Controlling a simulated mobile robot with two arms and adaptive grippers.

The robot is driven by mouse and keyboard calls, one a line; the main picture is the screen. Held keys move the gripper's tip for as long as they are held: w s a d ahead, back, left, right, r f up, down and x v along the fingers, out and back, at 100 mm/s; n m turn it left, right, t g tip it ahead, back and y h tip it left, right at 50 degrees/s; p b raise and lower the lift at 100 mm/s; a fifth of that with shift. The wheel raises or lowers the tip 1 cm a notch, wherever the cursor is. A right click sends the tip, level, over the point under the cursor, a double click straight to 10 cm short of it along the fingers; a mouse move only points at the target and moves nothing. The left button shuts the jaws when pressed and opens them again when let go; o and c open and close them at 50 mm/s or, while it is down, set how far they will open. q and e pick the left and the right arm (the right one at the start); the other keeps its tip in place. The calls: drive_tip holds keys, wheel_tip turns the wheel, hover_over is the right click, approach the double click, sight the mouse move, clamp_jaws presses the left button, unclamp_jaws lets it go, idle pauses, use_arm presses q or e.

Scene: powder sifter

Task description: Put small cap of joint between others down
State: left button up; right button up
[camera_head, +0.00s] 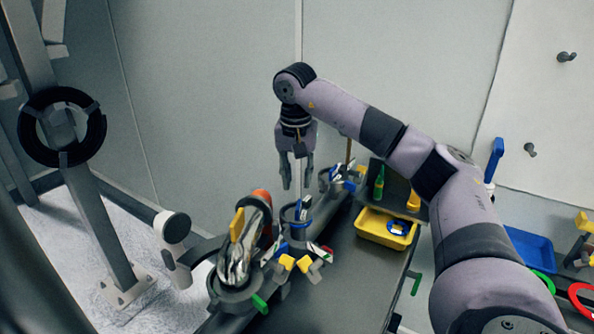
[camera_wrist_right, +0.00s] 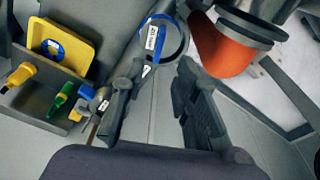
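My right gripper (camera_head: 297,184) points down above the pipe fittings in the head view. In the right wrist view its fingers (camera_wrist_right: 158,85) are apart with nothing between them. A blue-ringed pipe joint (camera_head: 297,215) stands below the gripper; its blue ring (camera_wrist_right: 163,58) shows beyond the fingers in the wrist view. A small round blue-and-white piece (camera_head: 398,227), perhaps the cap, lies in a yellow tray (camera_head: 376,235). It also shows in the wrist view (camera_wrist_right: 53,50). I cannot tell for certain which piece is the small cap. My left gripper is not in view.
A metal vessel (camera_head: 238,255) with an orange part (camera_wrist_right: 222,47) stands beside the joint. Clamps with yellow handles (camera_head: 287,262) crowd the joint's base. The dark bench top (camera_head: 345,285) is clear in front.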

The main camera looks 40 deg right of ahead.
wheel_tip(320, 180, up, 4)
drive_tip(key=shift+s+a+f, duration=0.15)
drive_tip(key=shift+f, duration=0.05)
drive_tip(key=shift+r, duration=0.1)
idle(0.4)
